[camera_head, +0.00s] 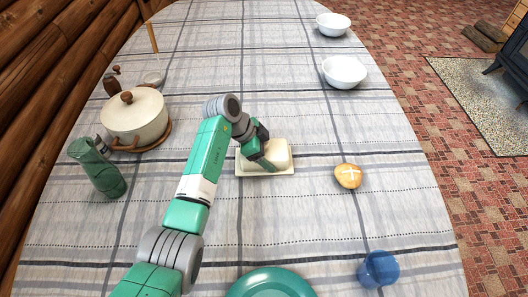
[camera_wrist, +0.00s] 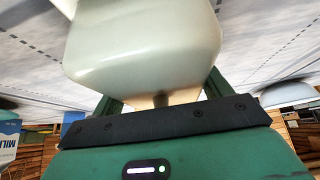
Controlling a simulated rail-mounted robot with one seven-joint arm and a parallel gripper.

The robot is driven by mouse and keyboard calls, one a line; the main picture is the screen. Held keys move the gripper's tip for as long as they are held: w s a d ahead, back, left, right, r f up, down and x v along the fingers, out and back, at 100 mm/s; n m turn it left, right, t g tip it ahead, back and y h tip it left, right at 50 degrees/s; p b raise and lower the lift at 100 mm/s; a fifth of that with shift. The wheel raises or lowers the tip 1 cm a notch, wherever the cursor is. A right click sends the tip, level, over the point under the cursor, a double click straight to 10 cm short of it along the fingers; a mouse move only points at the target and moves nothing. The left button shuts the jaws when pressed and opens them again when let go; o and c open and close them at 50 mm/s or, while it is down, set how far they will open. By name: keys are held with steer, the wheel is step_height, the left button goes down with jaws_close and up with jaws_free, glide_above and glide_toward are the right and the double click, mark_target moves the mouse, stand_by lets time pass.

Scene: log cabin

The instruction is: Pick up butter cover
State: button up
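The cream butter cover (camera_head: 277,153) is a rounded block over a pale rectangular butter dish (camera_head: 284,172) near the middle of the table. In the wrist view the cover (camera_wrist: 145,45) fills the upper middle, close to the palm. My gripper (camera_head: 262,157) is at the cover's left part, with a green finger across its near side. In the wrist view the fingers of my gripper (camera_wrist: 162,95) stand wide apart, one towards each side of the cover. The cover hides their tips, so I cannot tell whether they press on it. I cannot tell whether the cover is clear of the dish.
A bread roll (camera_head: 347,176) lies right of the dish. A blue cup (camera_head: 378,270) and a teal plate (camera_head: 270,285) are at the near edge. White bowls (camera_head: 344,72) stand far right.

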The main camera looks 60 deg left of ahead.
steer(key=c, duration=0.3)
steer(key=shift+c, duration=0.2)
steer(key=shift+r, duration=0.1)
